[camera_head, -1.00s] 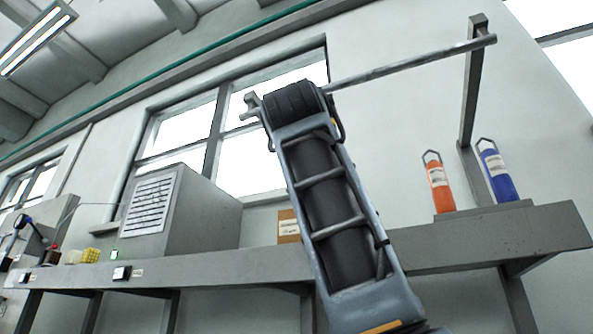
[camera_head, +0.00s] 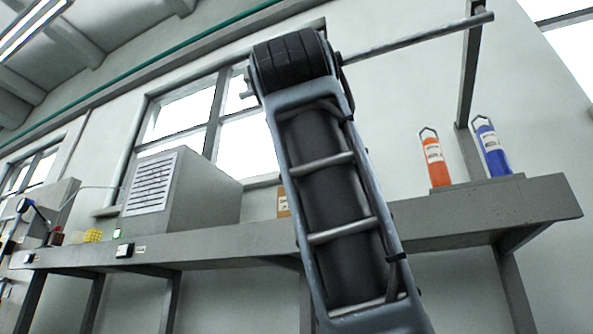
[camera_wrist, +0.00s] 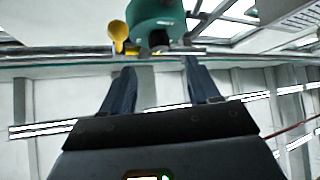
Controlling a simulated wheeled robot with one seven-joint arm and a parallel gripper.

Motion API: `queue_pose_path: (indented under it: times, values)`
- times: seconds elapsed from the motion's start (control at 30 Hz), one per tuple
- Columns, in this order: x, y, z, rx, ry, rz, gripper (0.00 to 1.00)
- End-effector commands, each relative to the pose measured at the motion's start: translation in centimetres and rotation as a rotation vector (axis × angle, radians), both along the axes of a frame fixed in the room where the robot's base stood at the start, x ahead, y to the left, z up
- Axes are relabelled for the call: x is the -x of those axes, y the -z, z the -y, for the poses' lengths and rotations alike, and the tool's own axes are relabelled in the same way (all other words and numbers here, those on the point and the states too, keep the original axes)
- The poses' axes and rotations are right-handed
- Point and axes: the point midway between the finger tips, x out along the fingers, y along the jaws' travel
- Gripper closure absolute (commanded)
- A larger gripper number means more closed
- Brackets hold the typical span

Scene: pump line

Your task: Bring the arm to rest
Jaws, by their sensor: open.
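My arm (camera_head: 335,190) stands up through the middle of the head view, its dark joint (camera_head: 290,58) at the top in front of the window and a metal rail. My gripper is outside the head view. In the wrist view my gripper (camera_wrist: 159,66) shows two dark fingers spread apart with nothing between them. A green rounded thing (camera_wrist: 157,18) with a yellow part (camera_wrist: 118,33) shows beyond the fingertips, apart from them; I cannot tell what it is.
A grey shelf (camera_head: 470,212) runs across behind my arm. It bears an orange cylinder (camera_head: 436,165), a blue cylinder (camera_head: 491,152) and a grey vented box (camera_head: 205,195). A metal rail (camera_head: 420,37) crosses at upper right. A cardboard box is partly hidden by my arm.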

Motion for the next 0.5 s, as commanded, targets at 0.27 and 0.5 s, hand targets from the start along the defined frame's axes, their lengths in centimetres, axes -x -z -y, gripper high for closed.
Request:
queue_pose_path:
  times: [0.27,0.5]
  values:
    - [0.0,0.0,0.0,0.0,0.0,0.0,0.39]
    - [-3.0,5.0,-0.4,0.013,-0.024,-0.044,0.39]
